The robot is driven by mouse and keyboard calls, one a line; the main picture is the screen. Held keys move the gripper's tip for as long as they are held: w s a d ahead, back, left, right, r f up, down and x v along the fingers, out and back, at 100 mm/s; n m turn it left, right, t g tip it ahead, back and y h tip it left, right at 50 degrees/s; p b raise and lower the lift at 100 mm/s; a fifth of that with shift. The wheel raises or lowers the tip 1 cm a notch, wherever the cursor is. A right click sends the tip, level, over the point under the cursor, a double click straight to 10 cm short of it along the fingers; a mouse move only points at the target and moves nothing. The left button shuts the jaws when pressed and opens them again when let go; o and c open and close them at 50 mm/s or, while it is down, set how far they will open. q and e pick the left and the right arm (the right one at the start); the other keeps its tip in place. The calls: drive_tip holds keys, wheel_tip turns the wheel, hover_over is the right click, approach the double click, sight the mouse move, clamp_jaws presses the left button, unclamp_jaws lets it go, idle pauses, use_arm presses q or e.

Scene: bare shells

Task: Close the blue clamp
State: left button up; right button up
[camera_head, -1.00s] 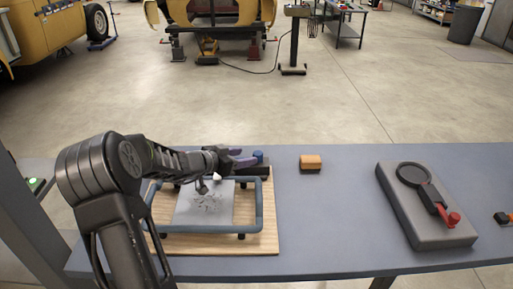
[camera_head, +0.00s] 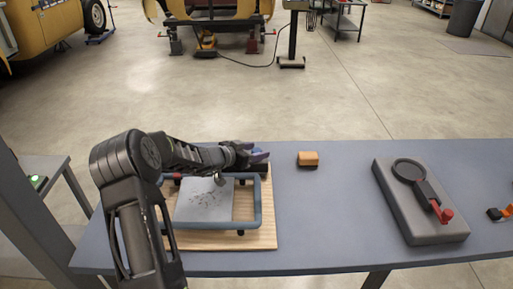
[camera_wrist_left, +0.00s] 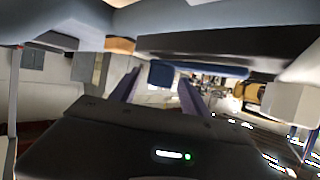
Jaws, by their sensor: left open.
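The blue clamp shows as a dark bar (camera_head: 262,168) at the back right of the wooden board in the head view, with my gripper covering its blue end. In the left wrist view, which looks turned over, its dark bar (camera_wrist_left: 220,46) crosses the upper part, and a blue knob (camera_wrist_left: 162,74) stands out below it. My left gripper (camera_head: 262,157) is open above the board's back right corner. In the wrist view its purple fingers (camera_wrist_left: 161,84) lie on either side of the knob; contact cannot be told. My right gripper is out of view.
A blue tube frame (camera_head: 258,205) and a grey sheet (camera_head: 203,205) lie on the wooden board (camera_head: 265,240). An orange-brown block (camera_head: 308,158) sits to the right. A grey base with a red-handled lever (camera_head: 435,230) stands farther right. The table between them is clear.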

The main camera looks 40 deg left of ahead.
use_arm(q)
drive_tip(key=shift+w+f, duration=0.15)
drive_tip(key=shift+w, duration=0.15)
drive_tip(key=shift+c, duration=0.5)
clamp_jaws()
idle(0.8)
